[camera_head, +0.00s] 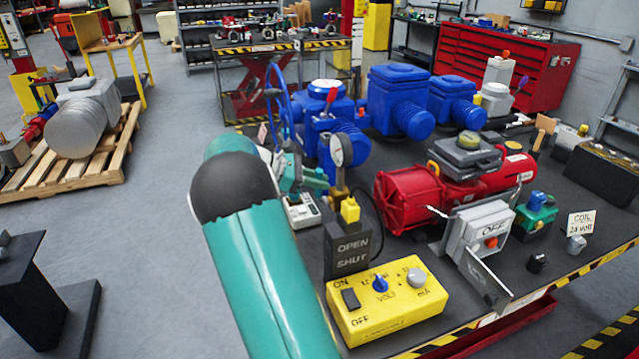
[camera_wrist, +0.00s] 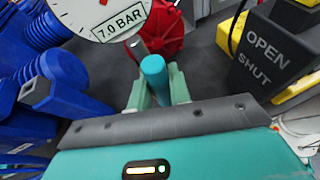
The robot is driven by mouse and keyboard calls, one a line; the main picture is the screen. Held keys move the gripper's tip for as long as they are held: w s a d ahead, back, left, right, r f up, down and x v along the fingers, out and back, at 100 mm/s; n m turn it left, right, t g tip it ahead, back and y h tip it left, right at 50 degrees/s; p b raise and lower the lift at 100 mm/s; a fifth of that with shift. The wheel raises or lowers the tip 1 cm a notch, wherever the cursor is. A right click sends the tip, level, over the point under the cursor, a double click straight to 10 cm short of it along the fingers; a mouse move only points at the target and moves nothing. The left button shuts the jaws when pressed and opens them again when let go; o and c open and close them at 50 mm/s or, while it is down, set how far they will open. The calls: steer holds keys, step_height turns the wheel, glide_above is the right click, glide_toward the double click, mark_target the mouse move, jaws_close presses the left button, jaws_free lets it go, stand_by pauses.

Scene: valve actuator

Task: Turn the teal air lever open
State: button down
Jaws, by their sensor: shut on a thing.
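The teal air lever (camera_wrist: 154,72) shows in the wrist view as a round-ended teal bar between the two pale green fingers of my gripper (camera_wrist: 157,88). My gripper is shut on it. A grey metal post stands just behind and left of the lever's end. In the head view my gripper (camera_head: 314,178) reaches in left of the pressure gauge (camera_head: 341,150), and I cannot make out the lever apart from it there. The gauge also shows in the wrist view (camera_wrist: 112,10), with a "7.0 BAR" label. The dark OPEN/SHUT box (camera_head: 351,257) with a yellow top stands in front of the gauge.
A yellow control box (camera_head: 387,302) stands near the bench's front edge. A red actuator (camera_head: 415,198) lies right of the gauge, and blue actuators (camera_head: 398,100) stand behind.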

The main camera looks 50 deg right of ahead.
steer(key=shift+w, duration=0.15)
steer(key=c, duration=1.3)
jaws_free()
steer(key=v, duration=1.3)
steer(key=shift+w+a, duration=0.25)
steer(key=shift+r, duration=0.15)
steer(key=s+a+m+t+y, duration=0.2)
steer(key=s+a+t, duration=0.3)
steer(key=a, duration=0.6)
steer(key=s+a+m+t+y, duration=0.3)
steer(key=s+a+t+y, duration=0.1)
steer(key=s+a, duration=0.6)
steer(key=s+a+m+t+y, duration=0.3)
steer(key=s+a+t, duration=0.2)
steer(key=a, duration=0.9)
steer(key=s+f, duration=0.1)
steer(key=s, duration=0.2)
steer(key=shift+a+t+y, duration=0.2)
steer(key=shift+t+y, duration=0.1)
